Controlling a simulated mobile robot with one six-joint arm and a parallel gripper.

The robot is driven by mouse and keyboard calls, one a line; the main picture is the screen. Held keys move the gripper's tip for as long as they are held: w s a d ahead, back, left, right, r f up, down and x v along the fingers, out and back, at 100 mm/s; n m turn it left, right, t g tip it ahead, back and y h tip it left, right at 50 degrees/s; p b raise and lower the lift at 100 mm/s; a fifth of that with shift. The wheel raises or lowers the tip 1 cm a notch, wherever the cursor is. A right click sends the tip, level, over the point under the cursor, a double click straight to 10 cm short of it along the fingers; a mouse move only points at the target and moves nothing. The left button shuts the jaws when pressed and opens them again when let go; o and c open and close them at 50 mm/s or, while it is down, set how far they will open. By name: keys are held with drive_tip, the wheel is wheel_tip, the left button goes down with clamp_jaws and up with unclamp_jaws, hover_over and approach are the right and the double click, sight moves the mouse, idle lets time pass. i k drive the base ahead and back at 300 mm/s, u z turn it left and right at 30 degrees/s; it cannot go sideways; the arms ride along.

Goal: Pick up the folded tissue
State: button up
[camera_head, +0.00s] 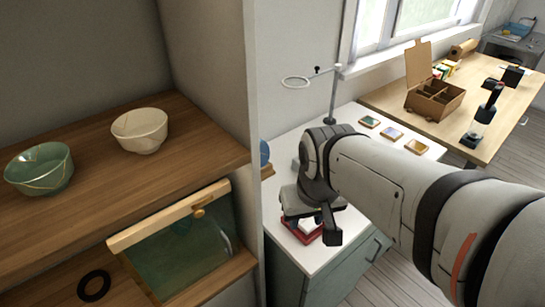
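A small white piece that looks like the folded tissue (306,223) shows under my gripper, over a red tray or box (295,233) on the white counter. It is largely hidden by my gripper. My gripper (312,228) points down right above the red tray, with one dark finger in front at the right. The other finger is mostly hidden, and I cannot tell whether the fingers touch the white piece.
A ring stand (332,95) stands behind my arm on the white counter (325,255). Several small coloured tiles (392,133) lie further right. A tall cabinet side (250,130) rises at the left, beside a wooden shelf with a green bowl (40,170) and a cream bowl (140,130).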

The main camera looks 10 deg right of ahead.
sight(308, 225)
drive_tip(key=u, duration=0.2)
drive_tip(key=k, duration=1.15)
drive_tip(key=z, duration=0.9)
drive_tip(key=i, duration=1)
drive_tip(key=z, duration=0.05)
